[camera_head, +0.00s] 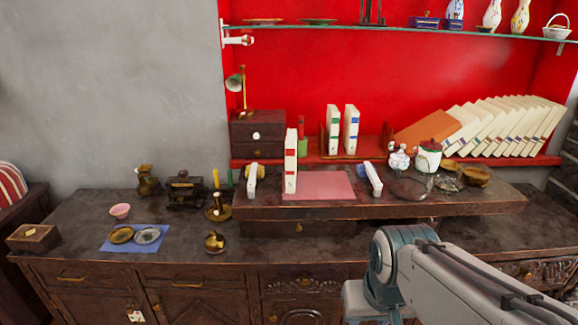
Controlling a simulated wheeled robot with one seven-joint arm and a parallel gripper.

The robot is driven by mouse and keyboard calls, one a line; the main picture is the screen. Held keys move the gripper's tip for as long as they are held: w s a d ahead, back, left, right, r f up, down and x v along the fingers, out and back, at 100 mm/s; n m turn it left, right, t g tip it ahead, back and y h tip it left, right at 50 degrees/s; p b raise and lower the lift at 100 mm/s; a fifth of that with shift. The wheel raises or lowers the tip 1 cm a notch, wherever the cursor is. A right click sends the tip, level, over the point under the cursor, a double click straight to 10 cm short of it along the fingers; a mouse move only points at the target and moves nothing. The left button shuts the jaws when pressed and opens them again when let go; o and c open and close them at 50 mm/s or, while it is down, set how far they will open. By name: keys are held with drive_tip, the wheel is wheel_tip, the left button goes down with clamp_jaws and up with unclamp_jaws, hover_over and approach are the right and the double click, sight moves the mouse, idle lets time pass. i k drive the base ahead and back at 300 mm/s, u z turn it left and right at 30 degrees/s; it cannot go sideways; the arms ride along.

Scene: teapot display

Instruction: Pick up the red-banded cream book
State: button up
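The red-banded cream book (291,162) stands upright on the raised dark wooden ledge (400,208), at the left edge of a pink mat (325,186). Its narrow spine faces me and carries red bands. Nothing covers its front. My arm enters from the lower right and its elbow-like joint shows in front of the cabinet, well to the right of and below the book. My gripper is not in view, so its opening and what it may hold cannot be seen.
Behind are a green-banded book (333,130) and a blue-banded book (351,130). A teapot (398,158) and white jar (428,158) stand to the right. A glass shelf (400,29) runs above.

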sight(291, 140)
drive_tip(key=u, duration=0.6)
drive_tip(key=i, duration=1.2)
drive_tip(key=z, duration=0.15)
